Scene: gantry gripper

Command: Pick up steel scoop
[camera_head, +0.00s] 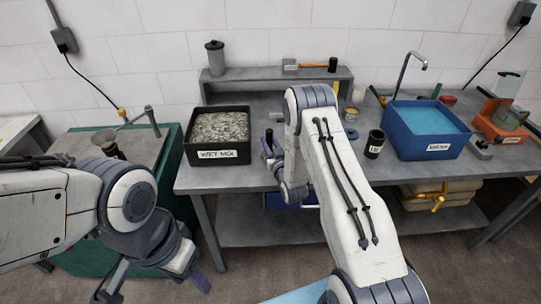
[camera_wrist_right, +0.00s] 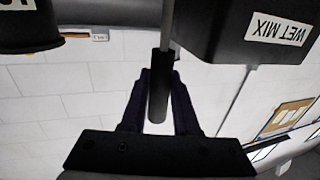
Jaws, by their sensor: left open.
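The steel scoop shows in the right wrist view as a dark handle (camera_wrist_right: 158,95) with a thin grey shaft running up the picture beside the wet mix bin. Its bowl is hidden. My right gripper (camera_wrist_right: 159,75) has a finger on each side of the handle, with no clear gap at the tips. In the head view my right gripper (camera_head: 272,155) is at the table front, just right of the wet mix bin (camera_head: 219,155), partly hidden by my arm. My left gripper (camera_head: 155,284) is open and empty at the lower left, away from the table.
A blue water tub (camera_head: 427,145) and a small dark jar (camera_head: 375,144) stand on the grey table (camera_head: 350,182) to the right. A raised shelf at the back holds a grey canister (camera_head: 215,58) and a hammer (camera_head: 310,66). A green-sided bench (camera_head: 172,165) stands left.

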